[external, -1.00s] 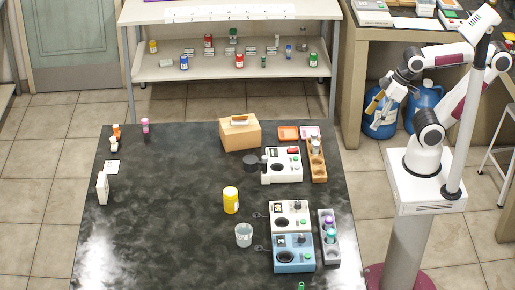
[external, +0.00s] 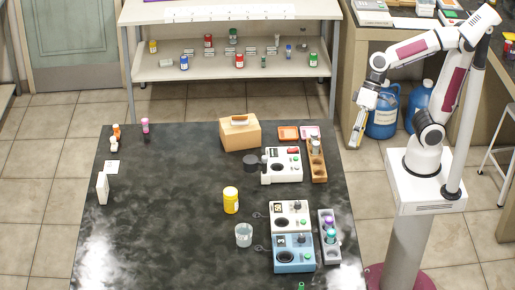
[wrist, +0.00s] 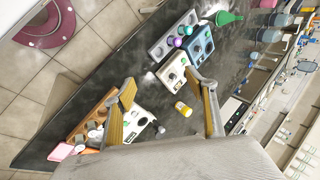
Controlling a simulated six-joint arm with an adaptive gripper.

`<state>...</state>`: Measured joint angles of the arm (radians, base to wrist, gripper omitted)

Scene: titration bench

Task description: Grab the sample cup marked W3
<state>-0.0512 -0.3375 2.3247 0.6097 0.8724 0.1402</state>
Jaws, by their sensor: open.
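No W3 mark is readable in either view, so I cannot tell which cup carries it. A wooden rack (external: 318,174) at the right side of the black table holds small grey-white cups (external: 316,146); the rack also shows in the wrist view (wrist: 80,128), partly behind a finger. A grey rack (external: 324,215) nearer the front holds cups with purple and green tops (external: 330,237); it shows in the wrist view too (wrist: 160,46). My gripper (external: 357,140) is open and empty, off the table's right edge. Its spread fingers show in the wrist view (wrist: 167,88).
White instruments (external: 283,168) (external: 290,215) and a blue one (external: 293,254) stand left of the racks. A yellow jar (external: 231,200), a clear beaker (external: 243,235) and a wooden box (external: 240,133) stand farther left. The table's left-middle is mostly clear.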

